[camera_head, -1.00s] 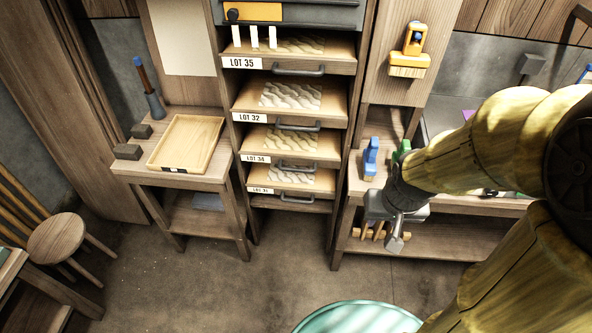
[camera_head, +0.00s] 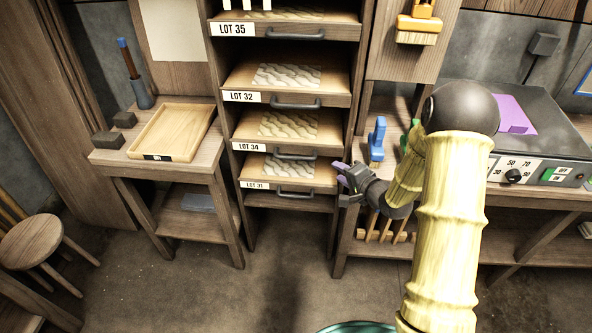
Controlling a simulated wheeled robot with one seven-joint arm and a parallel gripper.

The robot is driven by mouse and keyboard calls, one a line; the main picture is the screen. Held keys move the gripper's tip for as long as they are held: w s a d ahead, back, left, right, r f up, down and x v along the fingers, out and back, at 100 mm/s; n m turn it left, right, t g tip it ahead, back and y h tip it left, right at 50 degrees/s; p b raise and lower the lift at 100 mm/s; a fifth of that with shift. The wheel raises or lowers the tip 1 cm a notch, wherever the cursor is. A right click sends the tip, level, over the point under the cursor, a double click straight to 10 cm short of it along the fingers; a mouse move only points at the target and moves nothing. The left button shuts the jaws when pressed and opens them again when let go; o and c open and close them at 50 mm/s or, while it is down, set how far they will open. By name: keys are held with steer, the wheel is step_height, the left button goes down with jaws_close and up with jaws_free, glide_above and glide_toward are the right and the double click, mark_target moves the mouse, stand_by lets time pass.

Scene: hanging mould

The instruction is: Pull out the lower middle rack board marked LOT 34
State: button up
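The LOT 34 board (camera_head: 248,136) is the second rack board from the bottom, between LOT 32 above and LOT 31 below. It bears a pale, wavy-patterned panel (camera_head: 289,124), a white label (camera_head: 249,147) at its front left and a dark bar handle (camera_head: 296,155) on its front edge. My gripper (camera_head: 340,174) is right of this handle and a little lower, pointing left toward the rack. Its fingertips look spread with a gap between them, and it holds nothing. It appears apart from the handle.
The LOT 32 handle (camera_head: 296,105) and LOT 31 handle (camera_head: 295,194) lie close above and below. A side table (camera_head: 112,160) with a wooden tray (camera_head: 152,155) stands left. A workbench (camera_head: 350,225) with brushes stands right. Floor before the rack is clear.

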mark_target(298, 159)
steer(key=a+f+m+y, duration=0.1)
steer(key=f, duration=0.1)
steer(key=a+f+m+y+b, duration=0.1)
steer(key=y, duration=0.1)
steer(key=shift+s+f+b, duration=0.1)
steer(key=shift+f+b, duration=0.2)
steer(key=shift+f, duration=0.05)
steer(key=shift+a, duration=0.1)
steer(key=x, duration=1.7)
steer(key=shift+w+a+r, duration=0.1)
steer(key=shift+w+r, duration=0.15)
steer(key=shift+r, duration=0.05)
steer(key=shift+c, duration=0.5)
jaws_close()
